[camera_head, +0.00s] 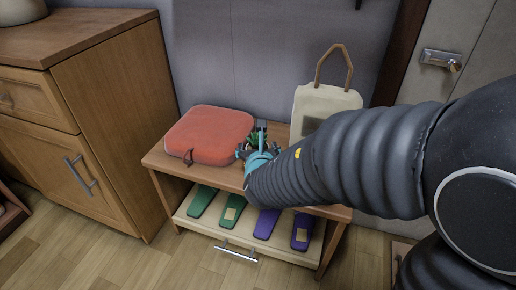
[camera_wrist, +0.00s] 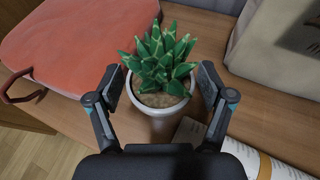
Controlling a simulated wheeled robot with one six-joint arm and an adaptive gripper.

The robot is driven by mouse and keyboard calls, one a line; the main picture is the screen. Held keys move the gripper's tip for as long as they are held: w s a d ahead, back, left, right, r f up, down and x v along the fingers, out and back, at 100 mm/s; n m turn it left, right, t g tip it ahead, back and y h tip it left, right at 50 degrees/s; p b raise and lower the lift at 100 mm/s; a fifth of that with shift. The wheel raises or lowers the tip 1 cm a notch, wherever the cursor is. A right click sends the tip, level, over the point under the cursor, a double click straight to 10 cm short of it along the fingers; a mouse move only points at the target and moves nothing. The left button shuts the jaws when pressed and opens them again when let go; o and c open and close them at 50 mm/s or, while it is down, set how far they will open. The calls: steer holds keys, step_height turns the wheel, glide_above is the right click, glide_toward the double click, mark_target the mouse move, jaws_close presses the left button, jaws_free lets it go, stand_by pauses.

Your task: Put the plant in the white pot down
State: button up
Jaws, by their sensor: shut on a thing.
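The plant (camera_wrist: 160,62) has thick, pointed green leaves and stands in a round white pot (camera_wrist: 168,112) with brown soil. My gripper (camera_wrist: 162,88) is shut on the white pot, with one finger on each side near the rim. The plant looks upright over the wooden bench top (camera_wrist: 80,112). I cannot tell whether the pot's base touches the wood. In the head view, my gripper (camera_head: 259,150) is over the bench, and only a bit of green plant (camera_head: 254,139) shows behind it; the pot is hidden there.
A red cushion-like case (camera_head: 210,134) lies left of the plant. A beige bag (camera_head: 318,105) with a brown handle stands to the right. A printed roll or paper (camera_wrist: 250,158) lies near right. An open drawer (camera_head: 240,236) below holds green and purple items. A wooden cabinet (camera_head: 115,110) stands left.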

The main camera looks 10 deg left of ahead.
steer(key=shift+f+b, duration=0.15)
steer(key=shift+b, duration=0.15)
steer(key=o, duration=1.3)
steer(key=shift+r, duration=0.2)
steer(key=shift+s+r+p, duration=0.15)
steer(key=shift+p, duration=0.2)
steer(key=shift+b+v, duration=0.3)
steer(key=shift+v, duration=5.55)
steer(key=shift+d, duration=0.1)
